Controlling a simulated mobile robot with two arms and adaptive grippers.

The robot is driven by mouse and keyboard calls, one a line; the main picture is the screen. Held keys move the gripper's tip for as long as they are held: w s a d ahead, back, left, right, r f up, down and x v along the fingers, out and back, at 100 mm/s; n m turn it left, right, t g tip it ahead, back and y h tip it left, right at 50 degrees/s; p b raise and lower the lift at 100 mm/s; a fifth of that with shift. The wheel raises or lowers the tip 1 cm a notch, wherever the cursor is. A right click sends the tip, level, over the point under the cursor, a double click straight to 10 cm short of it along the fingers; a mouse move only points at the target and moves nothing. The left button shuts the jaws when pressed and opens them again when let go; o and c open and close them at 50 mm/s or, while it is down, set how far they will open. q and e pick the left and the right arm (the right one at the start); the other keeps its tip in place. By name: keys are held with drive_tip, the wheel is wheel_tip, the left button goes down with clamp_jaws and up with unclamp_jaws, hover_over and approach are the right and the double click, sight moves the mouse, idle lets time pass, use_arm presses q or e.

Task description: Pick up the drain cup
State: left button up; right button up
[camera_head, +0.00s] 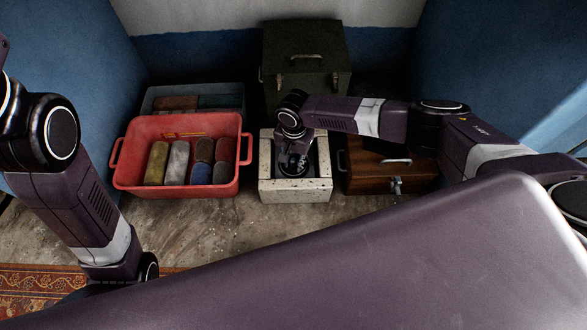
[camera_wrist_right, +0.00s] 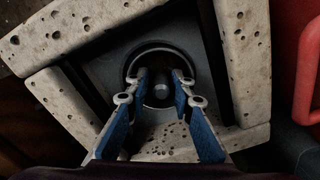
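The stone washtrough (camera_head: 296,197) is pale, pitted and square, and stands on the floor in the middle of the head view. Its rim (camera_wrist_right: 245,60) surrounds a dark basin in the right wrist view. The drain cup (camera_wrist_right: 161,91) is dark and round with a short middle post, down in that basin. My right gripper (camera_wrist_right: 161,77) points down into the basin with its blue-sided fingers apart, one on each side of the post. I cannot tell whether they touch it. In the head view, my right gripper (camera_head: 296,163) largely hides the cup. My left gripper is out of view.
A red tub (camera_head: 180,126) with several coloured blocks stands left of the trough, a grey bin (camera_head: 158,92) behind it. A dark green chest (camera_head: 306,50) stands behind, a brown wooden box (camera_head: 385,178) to the right. Bare floor (camera_head: 215,230) lies in front.

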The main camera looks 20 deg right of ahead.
clamp_jaws()
drive_tip(key=shift+r, duration=0.2)
